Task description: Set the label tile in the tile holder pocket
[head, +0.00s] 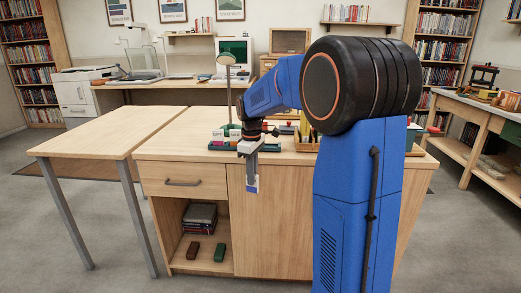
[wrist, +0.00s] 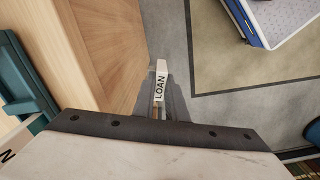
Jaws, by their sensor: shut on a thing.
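My gripper (head: 250,172) points down just in front of the wooden cabinet, by its upper front. It is shut on the label tile (head: 253,186), a small white and blue piece at the fingertips. The floor shows beyond the tile. I cannot make out the tile holder pocket for certain. A dark teal object (wrist: 22,85) stands on the wooden top at the left of the wrist view, partly out of frame.
The cabinet (head: 272,205) has a drawer, and an open shelf with books below. Green and white items (head: 222,138) and a wooden organizer (head: 306,142) stand on its top. A bare table (head: 105,132) adjoins it on the left. The floor in front is clear.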

